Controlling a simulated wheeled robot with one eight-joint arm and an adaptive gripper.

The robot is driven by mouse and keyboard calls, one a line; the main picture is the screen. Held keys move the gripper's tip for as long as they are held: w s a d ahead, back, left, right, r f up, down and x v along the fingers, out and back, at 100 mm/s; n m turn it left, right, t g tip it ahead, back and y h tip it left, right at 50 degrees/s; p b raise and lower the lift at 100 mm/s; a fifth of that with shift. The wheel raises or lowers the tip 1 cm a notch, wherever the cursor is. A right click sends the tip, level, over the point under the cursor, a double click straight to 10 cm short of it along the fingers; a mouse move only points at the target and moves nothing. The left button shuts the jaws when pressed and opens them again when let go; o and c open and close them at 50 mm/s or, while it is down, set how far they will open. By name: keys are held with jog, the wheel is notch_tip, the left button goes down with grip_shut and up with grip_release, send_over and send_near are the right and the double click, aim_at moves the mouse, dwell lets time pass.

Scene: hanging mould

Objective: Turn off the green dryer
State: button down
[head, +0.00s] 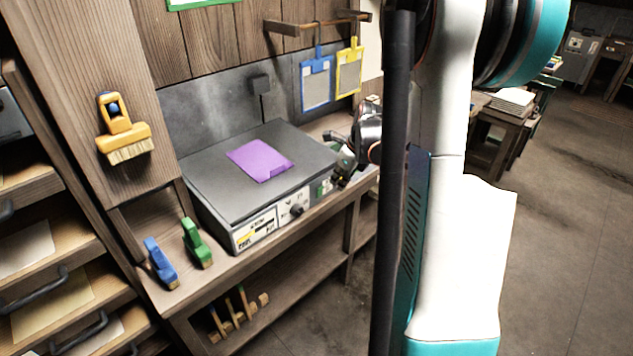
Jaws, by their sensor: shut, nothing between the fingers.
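A grey flat-topped machine (205,180) stands on the wooden bench against the wall, and it looks like the dryer. Its body is grey, not green. A purple sheet (260,160) lies on its top. Its front panel has a yellow and white label (255,233), a dark knob (296,210) and, at the right end, a small green part (325,185). My gripper (341,177) is shut and empty at the right front corner of the machine, close beside the green part. I cannot tell whether it touches it. The gripper partly hides that end of the panel.
A yellow brush (122,130) hangs on the left post. Blue (317,80) and yellow (349,68) frames hang from a rail behind. Floor at right is open.

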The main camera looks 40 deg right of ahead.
aim_at(320, 192)
jog(key=d+m, duration=0.1)
jog(key=d+f, duration=0.1)
jog(key=d, duration=0.1)
jog(key=shift+s+f+m, duration=0.15)
jog(key=shift+s+m, duration=0.05)
jog(key=shift+m, duration=0.2)
jog(key=w+f+b, duration=0.4)
jog(key=w+f, duration=0.3)
jog(key=f, duration=0.1)
jog(key=shift+w+a+f, duration=0.3)
jog(key=shift+a+f, duration=0.05)
jog(key=shift+f, duration=0.05)
